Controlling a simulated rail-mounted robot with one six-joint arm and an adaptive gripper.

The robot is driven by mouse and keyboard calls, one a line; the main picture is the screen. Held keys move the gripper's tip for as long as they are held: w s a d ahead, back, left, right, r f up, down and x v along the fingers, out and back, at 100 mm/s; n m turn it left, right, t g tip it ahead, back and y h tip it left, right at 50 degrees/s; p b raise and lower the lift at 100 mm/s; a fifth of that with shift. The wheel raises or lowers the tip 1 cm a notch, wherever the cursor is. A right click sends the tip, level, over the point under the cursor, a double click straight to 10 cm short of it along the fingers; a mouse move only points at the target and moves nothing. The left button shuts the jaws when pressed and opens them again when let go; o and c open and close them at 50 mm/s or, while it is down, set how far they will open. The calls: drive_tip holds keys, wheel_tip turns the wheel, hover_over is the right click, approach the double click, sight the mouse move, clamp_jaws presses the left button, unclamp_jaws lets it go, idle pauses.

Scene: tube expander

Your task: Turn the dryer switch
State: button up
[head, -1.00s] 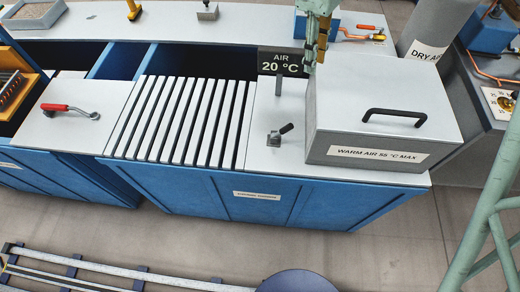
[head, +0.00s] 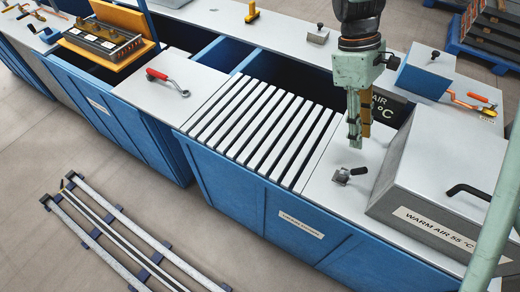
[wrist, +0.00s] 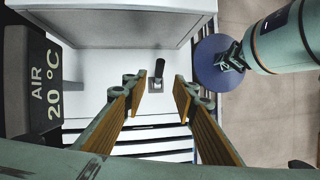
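The dryer switch (head: 343,176) is a small grey base with a short black lever, on the pale bench top just left of the warm air box (head: 440,180). Its lever points right in the head view. My gripper (head: 356,140) points down above the switch, apart from it. In the wrist view my gripper (wrist: 158,88) is open and empty, with its tan-padded fingers to either side. The switch's black lever (wrist: 159,68) shows between and beyond the fingertips.
The grey box with a black handle stands close to the right of the switch. A dark sign reading AIR 20 °C (wrist: 45,85) stands behind it, partly hidden by my gripper in the head view. A slatted rack (head: 262,130) lies to the left.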

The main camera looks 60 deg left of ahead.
sight(360, 171)
drive_tip(key=shift+f, duration=0.15)
drive_tip(key=shift+b+x, duration=1.1)
drive_tip(key=shift+x, duration=5.75)
drive_tip(key=shift+w, duration=0.1)
drive_tip(key=shift+c, duration=0.7)
clamp_jaws()
